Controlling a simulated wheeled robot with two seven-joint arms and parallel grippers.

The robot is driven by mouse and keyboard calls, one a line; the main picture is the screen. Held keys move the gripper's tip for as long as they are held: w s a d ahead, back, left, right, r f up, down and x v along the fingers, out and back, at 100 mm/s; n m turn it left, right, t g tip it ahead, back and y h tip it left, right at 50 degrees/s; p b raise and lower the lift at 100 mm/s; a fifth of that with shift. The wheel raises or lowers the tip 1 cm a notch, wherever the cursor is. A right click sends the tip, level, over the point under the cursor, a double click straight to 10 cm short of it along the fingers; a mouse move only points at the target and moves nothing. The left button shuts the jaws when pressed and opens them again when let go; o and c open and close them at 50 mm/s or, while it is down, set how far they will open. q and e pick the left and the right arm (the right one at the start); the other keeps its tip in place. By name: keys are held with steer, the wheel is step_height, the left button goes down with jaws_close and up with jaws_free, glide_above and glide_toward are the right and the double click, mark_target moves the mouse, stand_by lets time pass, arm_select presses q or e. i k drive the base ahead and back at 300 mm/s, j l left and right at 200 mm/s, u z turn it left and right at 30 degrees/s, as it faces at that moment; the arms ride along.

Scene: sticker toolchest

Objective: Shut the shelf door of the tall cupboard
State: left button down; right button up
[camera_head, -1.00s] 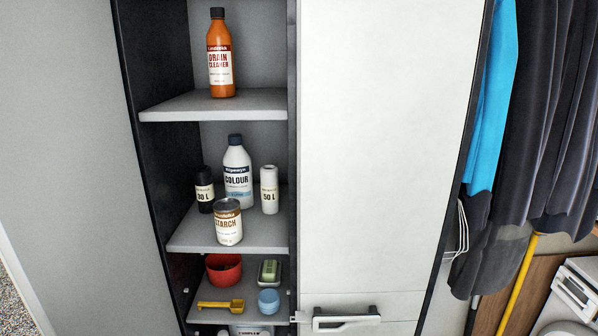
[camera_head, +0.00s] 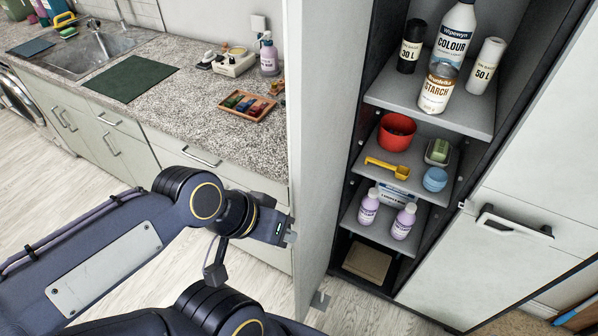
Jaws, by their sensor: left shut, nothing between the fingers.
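The tall cupboard's shelf door (camera_head: 330,120) stands open, swung out to the left of the shelves, with its pale inner face toward the opening. The shelf compartment of the cupboard (camera_head: 425,105) is uncovered. My left gripper (camera_head: 289,236) is shut and empty at the left, outer side of the door, close to its free edge. I cannot tell whether it touches the door. My right gripper is not in view.
A closed lower door with a handle (camera_head: 514,222) is at the right. A speckled counter (camera_head: 150,90) with a sink runs along the left.

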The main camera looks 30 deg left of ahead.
mark_target(325, 41)
steer(key=j+z, duration=0.1)
steer(key=j, duration=0.35)
steer(key=k+j, duration=0.1)
steer(key=j, duration=0.3)
steer(key=k+j+z, duration=0.15)
steer(key=j, duration=0.3)
steer(key=j+z, duration=0.1)
steer(key=j, duration=0.3)
steer(key=l, duration=0.3)
steer(key=k+l, duration=0.15)
steer(key=l, duration=0.15)
